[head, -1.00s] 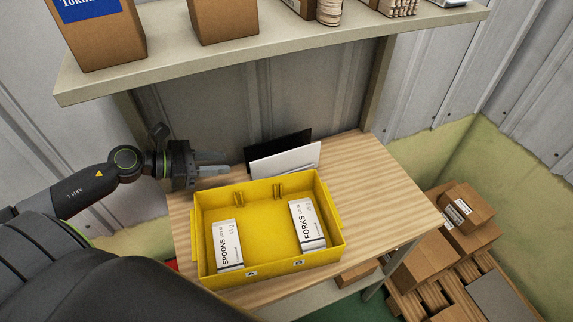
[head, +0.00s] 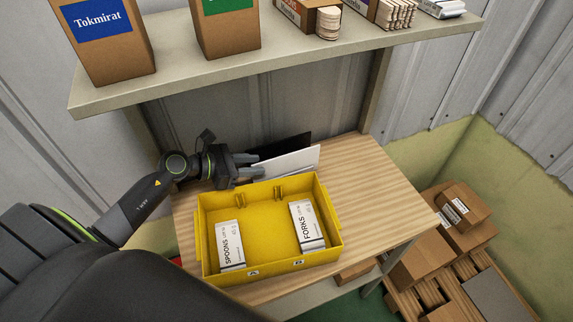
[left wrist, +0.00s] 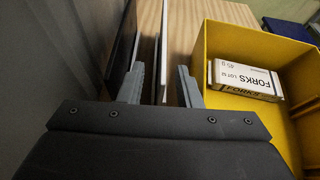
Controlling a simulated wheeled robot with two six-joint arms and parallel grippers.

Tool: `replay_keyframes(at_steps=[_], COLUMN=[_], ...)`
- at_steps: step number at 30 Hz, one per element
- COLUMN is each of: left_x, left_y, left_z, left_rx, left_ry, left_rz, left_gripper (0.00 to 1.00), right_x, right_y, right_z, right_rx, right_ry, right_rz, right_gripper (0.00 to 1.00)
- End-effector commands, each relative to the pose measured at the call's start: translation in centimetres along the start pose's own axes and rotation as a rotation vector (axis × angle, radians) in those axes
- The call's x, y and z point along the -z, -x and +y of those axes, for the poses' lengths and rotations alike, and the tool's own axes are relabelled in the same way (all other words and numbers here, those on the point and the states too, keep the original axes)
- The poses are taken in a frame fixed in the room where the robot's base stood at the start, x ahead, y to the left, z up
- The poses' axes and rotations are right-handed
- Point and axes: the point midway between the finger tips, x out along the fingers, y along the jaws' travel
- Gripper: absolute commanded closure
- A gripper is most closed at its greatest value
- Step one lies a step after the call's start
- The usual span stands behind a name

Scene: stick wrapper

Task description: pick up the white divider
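The white divider (head: 294,160) stands on edge on the wooden table behind the yellow box. A black divider (head: 288,147) stands just behind it. My left gripper (head: 257,164) is at the left end of the white divider. In the left wrist view the gripper (left wrist: 160,84) is open, with the edge of the white divider (left wrist: 162,45) between its two fingers and a gap on both sides. The black divider (left wrist: 123,42) is left of the fingers there. My right gripper is not in view.
The yellow box (head: 320,203) stands close in front of the dividers, holding a SPOONS pack (head: 230,245) and a FORKS pack (head: 307,224). A shelf (head: 255,68) with boxes hangs above. The table's right side (head: 385,200) is clear.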

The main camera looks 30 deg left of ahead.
Motion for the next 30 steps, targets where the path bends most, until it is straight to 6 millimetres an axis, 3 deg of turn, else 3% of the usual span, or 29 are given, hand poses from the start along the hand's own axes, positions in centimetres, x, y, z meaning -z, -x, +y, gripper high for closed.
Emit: replay_keyframes(at_steps=[4,10,20,27,30], left_x=[-0.9,-0.7,-0.5,-0.5,-0.5], left_y=[-1.7,-3.8,-4.3,-4.3,-4.3], left_z=[-0.3,-0.3,-0.3,-0.3,-0.3], left_rx=[0.001,0.0,0.0,0.0,0.0], left_ry=[0.006,0.002,0.0,0.001,0.001], left_rz=[-0.006,-0.003,-0.001,-0.001,-0.001], left_gripper=[0.69,0.69,0.69,1.0,1.0], right_x=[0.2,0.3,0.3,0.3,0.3], right_y=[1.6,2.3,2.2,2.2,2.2], right_z=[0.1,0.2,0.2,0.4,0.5], right_rx=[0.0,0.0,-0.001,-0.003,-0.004], right_ry=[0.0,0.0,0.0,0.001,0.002], right_rz=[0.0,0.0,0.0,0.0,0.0], right_gripper=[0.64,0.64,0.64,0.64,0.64])
